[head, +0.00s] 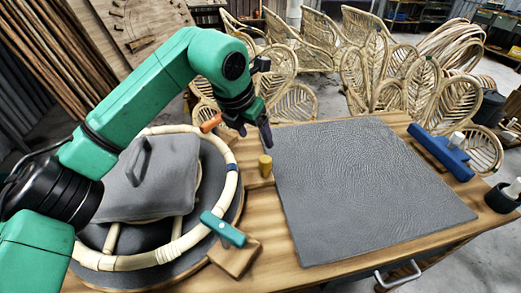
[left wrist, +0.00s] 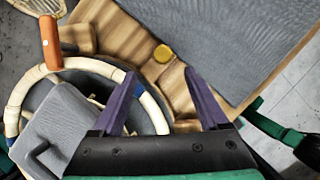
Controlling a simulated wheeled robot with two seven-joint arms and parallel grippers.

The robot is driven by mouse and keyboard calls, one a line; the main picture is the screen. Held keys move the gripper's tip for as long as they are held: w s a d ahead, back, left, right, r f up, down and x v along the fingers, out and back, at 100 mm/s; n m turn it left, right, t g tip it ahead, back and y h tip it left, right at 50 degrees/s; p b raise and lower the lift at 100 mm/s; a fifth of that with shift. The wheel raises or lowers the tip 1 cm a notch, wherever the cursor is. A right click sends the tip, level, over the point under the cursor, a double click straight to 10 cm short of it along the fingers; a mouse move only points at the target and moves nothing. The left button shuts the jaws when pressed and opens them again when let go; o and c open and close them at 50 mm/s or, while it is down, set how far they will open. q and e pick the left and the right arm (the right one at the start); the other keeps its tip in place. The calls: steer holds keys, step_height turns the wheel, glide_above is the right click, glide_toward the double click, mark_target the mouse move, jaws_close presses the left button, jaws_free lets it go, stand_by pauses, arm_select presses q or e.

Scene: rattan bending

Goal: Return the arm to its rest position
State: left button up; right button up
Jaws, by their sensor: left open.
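My left arm comes in from the left over the bench. Its left gripper (head: 254,136) is open and empty, above the bench between the ring and the grey mat. In the left wrist view its two purple fingers (left wrist: 161,82) stand apart with nothing between them. A pale rattan ring (head: 232,184) with a blue band lies around a round grey form at the left; my arm hides part of it. A grey pad with a handle (head: 172,172) lies inside the ring; it also shows in the left wrist view (left wrist: 72,125). My right gripper is not in view.
A yellow peg (head: 265,166) stands below the left gripper. A teal-handled clamp (head: 223,229) and an orange-handled one (head: 211,123) sit at the ring's edge. A bare grey mat (head: 365,185) covers the bench's middle. A blue tool (head: 440,152) lies at its right. Rattan chairs (head: 305,45) stand behind.

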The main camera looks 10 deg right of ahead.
arm_select(q)
steer(key=shift+v, duration=0.85)
